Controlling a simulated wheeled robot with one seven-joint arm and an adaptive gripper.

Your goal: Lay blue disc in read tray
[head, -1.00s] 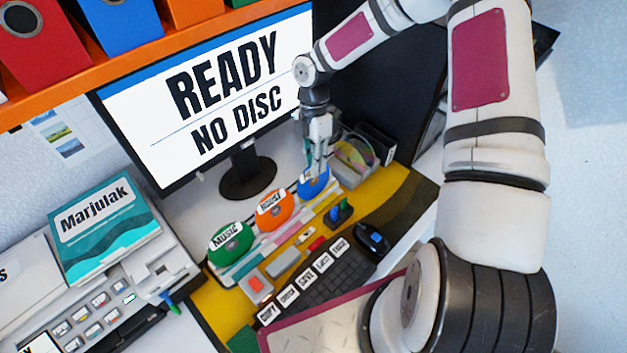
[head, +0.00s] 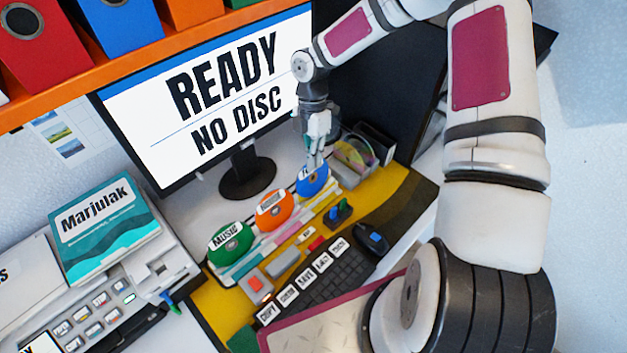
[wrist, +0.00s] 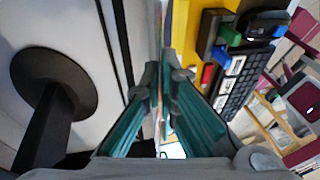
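The blue disc (head: 312,183) stands upright at the right end of the row in the disc rack (head: 290,228), in the head view. My gripper (head: 315,158) points down at its top edge. In the wrist view my gripper (wrist: 160,78) has its two fingers close together, with a thin edge-on strip between them, which fits the disc seen from above. The gripper looks shut on the disc, which still stands in the row. Its lower part is hidden by the rack. A white device (head: 150,262) with several buttons stands at the left; I cannot make out a read tray on it.
An orange disc (head: 274,209) and a green disc (head: 230,243) stand left of the blue one. The monitor (head: 215,95) rises behind, reading "READY NO DISC". A keyboard (head: 325,280) and mouse (head: 371,238) lie in front. A clear disc holder (head: 355,155) stands right of the gripper.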

